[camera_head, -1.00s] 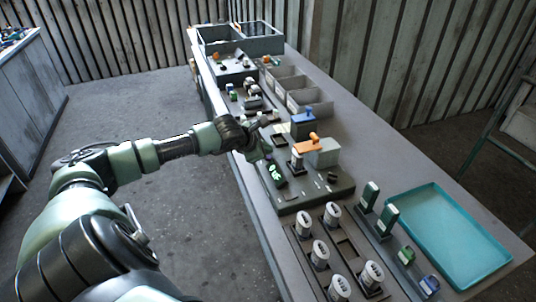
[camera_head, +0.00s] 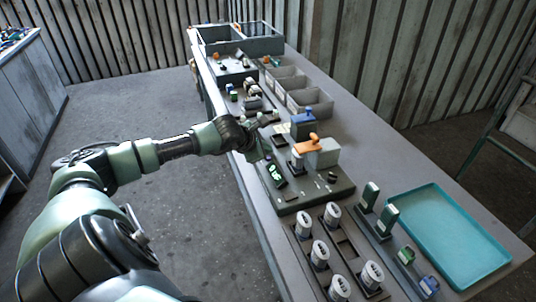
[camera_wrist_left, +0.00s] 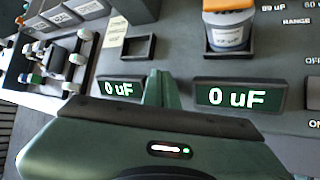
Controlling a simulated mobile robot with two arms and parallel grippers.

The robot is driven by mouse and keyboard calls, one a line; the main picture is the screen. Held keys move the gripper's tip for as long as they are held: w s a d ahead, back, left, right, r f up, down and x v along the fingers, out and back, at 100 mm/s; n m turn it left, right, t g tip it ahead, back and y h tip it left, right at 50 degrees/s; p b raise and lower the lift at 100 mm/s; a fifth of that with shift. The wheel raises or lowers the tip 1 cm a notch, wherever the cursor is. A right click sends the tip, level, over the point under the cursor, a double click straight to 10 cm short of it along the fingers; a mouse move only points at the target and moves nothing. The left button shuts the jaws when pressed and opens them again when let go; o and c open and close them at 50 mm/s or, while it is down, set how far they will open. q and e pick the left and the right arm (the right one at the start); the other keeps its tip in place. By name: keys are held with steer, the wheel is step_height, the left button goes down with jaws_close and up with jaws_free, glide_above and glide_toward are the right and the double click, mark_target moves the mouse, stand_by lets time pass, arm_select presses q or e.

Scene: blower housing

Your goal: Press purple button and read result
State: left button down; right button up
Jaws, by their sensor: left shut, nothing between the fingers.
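My left gripper (camera_head: 263,153) is shut and empty, low over the near-left part of the dark tester (camera_head: 318,190). In the left wrist view its closed fingers (camera_wrist_left: 159,88) point down at the panel between two lit displays. The left display (camera_wrist_left: 121,88) reads "0 uF" and the right display (camera_wrist_left: 229,97) also reads "0 uF". In the head view a lit green display (camera_head: 275,172) is too small to read surely. I cannot make out the purple button; the fingers may cover it. My right gripper is not in view.
An empty square socket (camera_wrist_left: 139,47) lies left of the jar. White-topped cylinders (camera_head: 320,252) stand in a rack in front, with a teal tray (camera_head: 445,225) at the right. Grey bins (camera_head: 309,99) stand farther along the table. The floor left of the table is clear.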

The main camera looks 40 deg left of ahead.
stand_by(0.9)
arm_select(q)
steer(key=shift+f+b, duration=0.4)
steer(key=shift+b, duration=0.4)
steer(key=shift+f+b, duration=0.45)
steer(key=shift+b, duration=0.2)
stand_by(0.4)
steer(key=shift+r, duration=0.85)
steer(key=shift+r+p, duration=1.05)
steer(key=shift+r, duration=1.5)
